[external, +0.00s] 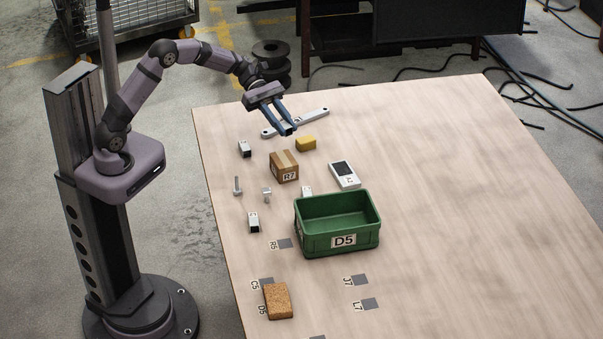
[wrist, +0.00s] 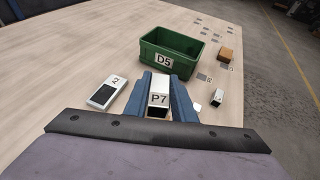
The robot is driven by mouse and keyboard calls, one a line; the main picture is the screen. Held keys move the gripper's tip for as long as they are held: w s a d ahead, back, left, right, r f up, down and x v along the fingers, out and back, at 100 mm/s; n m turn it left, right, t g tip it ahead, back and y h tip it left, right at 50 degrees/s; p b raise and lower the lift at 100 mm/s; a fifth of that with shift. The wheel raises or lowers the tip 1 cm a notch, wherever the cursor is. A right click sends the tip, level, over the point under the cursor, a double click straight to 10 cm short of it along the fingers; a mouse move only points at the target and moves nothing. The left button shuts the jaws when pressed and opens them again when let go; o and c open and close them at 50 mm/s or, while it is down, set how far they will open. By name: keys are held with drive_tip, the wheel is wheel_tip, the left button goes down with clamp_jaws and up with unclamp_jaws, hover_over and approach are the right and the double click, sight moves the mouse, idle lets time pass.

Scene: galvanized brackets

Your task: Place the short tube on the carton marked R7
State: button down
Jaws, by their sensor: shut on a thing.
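My gripper (external: 288,128) is above the far left part of the table, beyond the carton. Its blue fingers are shut on a short square metal tube marked P7 (wrist: 158,99), which shows between them in the wrist view with a dark open end. The carton marked R7 (external: 284,167) is a small brown taped box standing on the table. It is nearer the camera than my gripper, and its visible top is bare. I cannot make out the carton in the wrist view.
A green bin marked D5 (external: 337,238) stands near the carton. Around lie a white device (external: 344,175), a yellow block (external: 306,144), a wrench (external: 312,119), other tubes (external: 245,149), bolts (external: 238,187) and a cork block (external: 278,301). The table's right side is clear.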

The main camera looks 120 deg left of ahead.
sight(285, 159)
drive_tip(key=shift+f, duration=5)
drive_tip(key=shift+f, duration=0.15)
drive_tip(key=c, duration=1.5)
unclamp_jaws()
drive_tip(key=shift+r, duration=0.2)
drive_tip(key=v, duration=1.2)
drive_tip(key=shift+b, duration=0.4)
